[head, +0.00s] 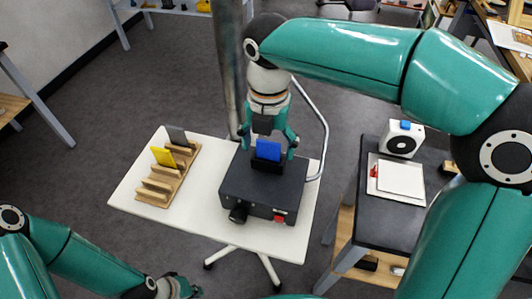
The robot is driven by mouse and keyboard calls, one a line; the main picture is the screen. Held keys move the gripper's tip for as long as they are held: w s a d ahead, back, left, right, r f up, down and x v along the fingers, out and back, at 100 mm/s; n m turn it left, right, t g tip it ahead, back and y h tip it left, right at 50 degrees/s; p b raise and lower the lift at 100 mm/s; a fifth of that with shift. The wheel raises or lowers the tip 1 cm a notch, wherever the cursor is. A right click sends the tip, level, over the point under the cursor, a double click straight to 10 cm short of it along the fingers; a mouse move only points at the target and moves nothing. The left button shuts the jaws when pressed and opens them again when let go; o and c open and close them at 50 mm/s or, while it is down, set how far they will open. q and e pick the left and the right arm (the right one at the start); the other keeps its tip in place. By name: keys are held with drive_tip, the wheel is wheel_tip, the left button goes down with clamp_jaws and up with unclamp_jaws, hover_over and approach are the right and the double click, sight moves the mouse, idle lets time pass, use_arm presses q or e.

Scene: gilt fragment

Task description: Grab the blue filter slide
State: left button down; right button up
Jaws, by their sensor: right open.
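The blue filter slide (268,150) stands upright in the top of a black box-shaped device (262,188) on the white table. My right gripper (269,145) points down over the slide, with its open fingers to either side of it. I cannot tell whether the fingers touch the slide. My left gripper (184,288) is low at the bottom edge, away from the slide, and partly cut off; its jaw state is unclear.
A wooden rack (168,178) on the left of the white table (133,190) holds a yellow slide (163,157) and a dark grey slide (178,136). A metal post (229,65) rises behind the table. A dark side table (385,214) stands at right.

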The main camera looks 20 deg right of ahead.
drive_tip(key=c, duration=1)
drive_tip(key=shift+c, duration=0.2)
